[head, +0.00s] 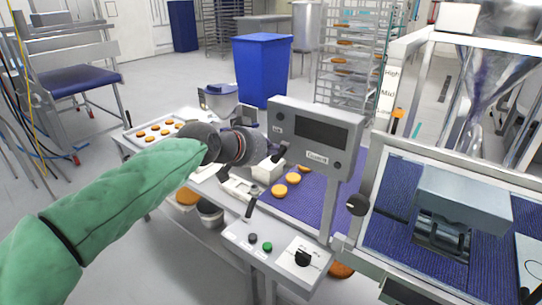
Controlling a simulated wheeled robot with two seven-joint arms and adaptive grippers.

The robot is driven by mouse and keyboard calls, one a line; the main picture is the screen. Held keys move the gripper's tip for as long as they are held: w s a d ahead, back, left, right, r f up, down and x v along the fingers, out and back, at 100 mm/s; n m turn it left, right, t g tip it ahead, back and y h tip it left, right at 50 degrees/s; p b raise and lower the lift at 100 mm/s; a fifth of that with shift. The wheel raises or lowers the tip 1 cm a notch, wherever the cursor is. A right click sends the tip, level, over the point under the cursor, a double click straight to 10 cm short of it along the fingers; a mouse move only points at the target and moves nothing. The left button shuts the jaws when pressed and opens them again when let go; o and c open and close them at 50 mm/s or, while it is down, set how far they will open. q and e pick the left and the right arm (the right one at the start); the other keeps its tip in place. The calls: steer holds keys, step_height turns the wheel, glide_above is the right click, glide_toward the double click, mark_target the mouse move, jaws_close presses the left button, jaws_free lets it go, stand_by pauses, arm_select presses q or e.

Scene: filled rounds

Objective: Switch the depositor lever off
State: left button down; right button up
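The depositor (485,90) is the steel machine with a hopper at the right of the head view. A small control panel (262,246) in front of the conveyor carries a dark upright lever (250,208), buttons and a black rotary switch (303,257). A black knob (357,204) sits on the frame to its right. I cannot tell for sure which of these is the depositor lever. My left gripper (277,155) is above and behind the panel, beside the display box, apart from these controls. Its fingers are small and partly lost against the background. My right gripper is not in view.
A grey display box (313,132) stands on a post close to my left gripper. Round filled buns (293,178) lie on the blue conveyor (318,203). A tray of buns (152,133) is at left. A blue bin (262,68) and a rack (352,60) stand behind.

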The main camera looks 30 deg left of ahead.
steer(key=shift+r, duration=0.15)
arm_select(q)
steer(key=shift+w+r, duration=0.1)
steer(key=shift+w+r+p, duration=0.2)
steer(key=shift+w+p, duration=0.3)
steer(key=shift+w, duration=0.15)
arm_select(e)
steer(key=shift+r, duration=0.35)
arm_select(q)
steer(key=shift+r, duration=0.1)
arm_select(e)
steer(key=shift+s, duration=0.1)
